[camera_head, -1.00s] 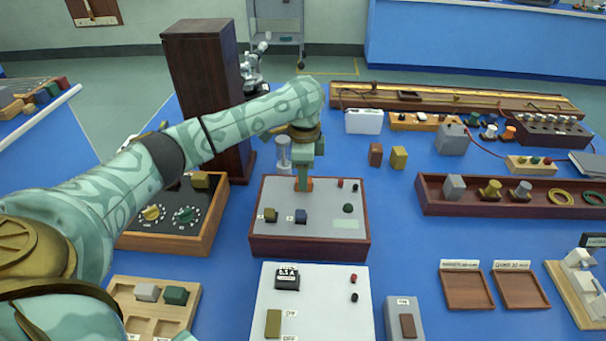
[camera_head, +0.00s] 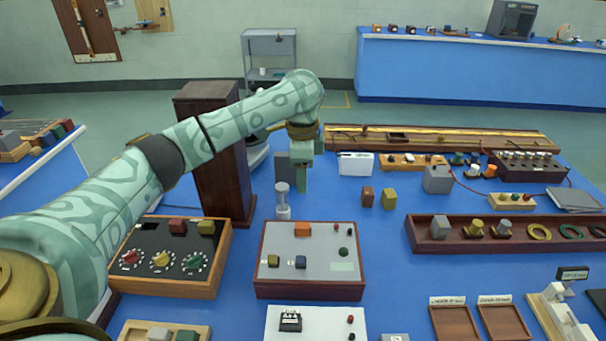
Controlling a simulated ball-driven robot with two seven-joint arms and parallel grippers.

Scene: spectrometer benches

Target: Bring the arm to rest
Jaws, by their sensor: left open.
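My left arm comes in from the left and reaches over the blue bench. My left gripper (camera_head: 302,182) hangs from it with its fingers pointing down. It is open, and I see nothing held between the fingers. In the picture it shows just above the grey-topped box (camera_head: 330,268). An orange block (camera_head: 302,229) sits at that box's back edge, apart from the fingertips. The glass cylinder (camera_head: 283,200) shows just left of the fingers. My right gripper is not in view.
A tall dark wooden box (camera_head: 222,165) stands behind my forearm. A black dial panel (camera_head: 205,236) lies left of the grey-topped box. Bare blue bench lies between.

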